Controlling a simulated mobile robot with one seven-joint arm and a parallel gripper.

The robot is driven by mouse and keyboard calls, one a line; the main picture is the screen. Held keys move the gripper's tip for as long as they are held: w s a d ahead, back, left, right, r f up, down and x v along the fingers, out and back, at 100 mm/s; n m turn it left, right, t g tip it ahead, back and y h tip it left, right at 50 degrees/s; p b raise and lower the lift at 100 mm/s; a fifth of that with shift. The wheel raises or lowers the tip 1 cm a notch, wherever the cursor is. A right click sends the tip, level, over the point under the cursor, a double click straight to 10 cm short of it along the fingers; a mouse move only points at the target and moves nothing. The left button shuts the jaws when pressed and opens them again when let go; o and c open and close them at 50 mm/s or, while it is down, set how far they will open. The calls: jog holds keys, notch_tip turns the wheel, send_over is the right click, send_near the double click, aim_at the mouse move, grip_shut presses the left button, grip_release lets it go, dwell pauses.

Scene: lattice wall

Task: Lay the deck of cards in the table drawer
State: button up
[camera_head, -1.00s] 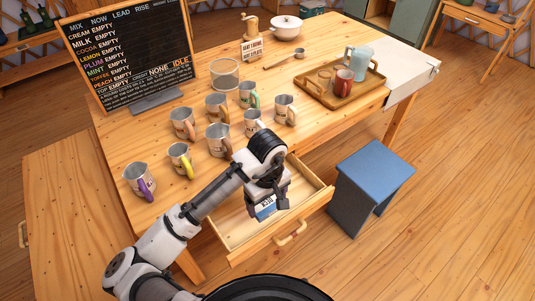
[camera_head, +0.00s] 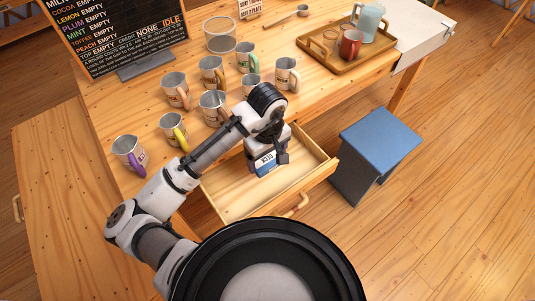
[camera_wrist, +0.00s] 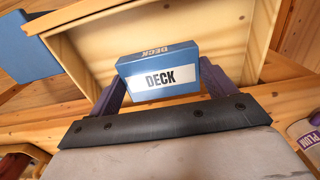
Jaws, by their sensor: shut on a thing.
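The deck of cards is a blue and white box (camera_head: 264,162) marked DECK, and it also shows large in the wrist view (camera_wrist: 158,78). My gripper (camera_head: 268,150) is shut on it, with one dark finger on each side of the box. The table drawer (camera_head: 226,205) is pulled open, and its pale wooden inside looks empty apart from the deck above it. The drawer's wall and floor show behind the deck in the wrist view (camera_wrist: 85,45). I cannot tell whether the deck touches the drawer floor.
Several metal mugs (camera_head: 212,105) stand on the wooden table left of and behind my arm. A menu board (camera_head: 110,35) stands at the back left. A tray (camera_head: 310,45) with a red mug and a pitcher is at the back right. A blue-topped stool (camera_head: 380,138) stands right of the drawer.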

jog(key=shift+f, duration=0.1)
dwell(0.3)
jog(key=shift+s+d+f+b, duration=0.1)
jog(key=shift+f+b, duration=3.15)
jog(key=shift+f, duration=1.1)
jog(key=shift+f+b, duration=0.45)
jog(key=shift+f, duration=0.15)
jog(key=o, duration=0.9)
jog(key=shift+r, duration=0.1)
jog(key=shift+r+p, duration=3.3)
jog(key=shift+r, duration=0.15)
notch_tip(320, 180, up, 14)
jog(key=p, duration=0.2)
